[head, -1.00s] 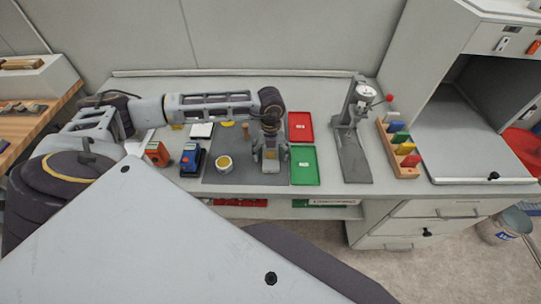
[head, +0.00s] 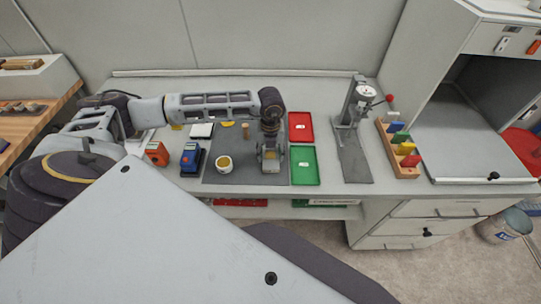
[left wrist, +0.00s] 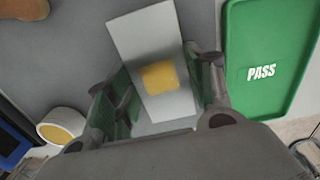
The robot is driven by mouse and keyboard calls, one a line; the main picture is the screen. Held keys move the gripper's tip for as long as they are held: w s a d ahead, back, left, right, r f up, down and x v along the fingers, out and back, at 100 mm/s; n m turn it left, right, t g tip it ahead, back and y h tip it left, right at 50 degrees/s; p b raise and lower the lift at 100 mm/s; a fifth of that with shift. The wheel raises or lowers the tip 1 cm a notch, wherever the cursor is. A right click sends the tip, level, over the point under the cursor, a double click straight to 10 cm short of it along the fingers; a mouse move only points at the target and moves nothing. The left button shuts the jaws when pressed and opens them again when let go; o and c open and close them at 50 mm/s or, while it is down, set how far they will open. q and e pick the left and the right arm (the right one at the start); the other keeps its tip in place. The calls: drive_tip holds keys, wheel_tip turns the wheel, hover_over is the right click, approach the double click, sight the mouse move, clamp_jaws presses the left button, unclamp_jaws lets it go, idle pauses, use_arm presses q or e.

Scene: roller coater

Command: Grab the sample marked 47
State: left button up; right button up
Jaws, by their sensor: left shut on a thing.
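A pale grey rectangular panel with a yellow square patch (left wrist: 158,76) stands out between my left fingers in the left wrist view. No number can be read on it, so I cannot tell if it is the sample marked 47. My left gripper (head: 271,160) is shut on this panel, low over the right part of the dark grey mat (head: 215,178). In the left wrist view, the fingers of my left gripper (left wrist: 158,98) press on the panel's two sides. My right gripper is not in view.
A green PASS tray (head: 304,178) lies just right of the mat, with a red tray (head: 306,119) behind it. A yellow-filled cup (head: 224,163) stands on the mat. Blue (head: 191,157) and orange (head: 157,153) devices stand left. A dial gauge stand (head: 352,135) is farther right.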

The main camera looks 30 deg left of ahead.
sight(270, 155)
use_arm(q)
drive_tip(key=shift+r, duration=0.1)
wheel_tip(270, 155, up, 10)
drive_tip(key=b, duration=0.1)
drive_tip(key=shift+b, duration=0.35)
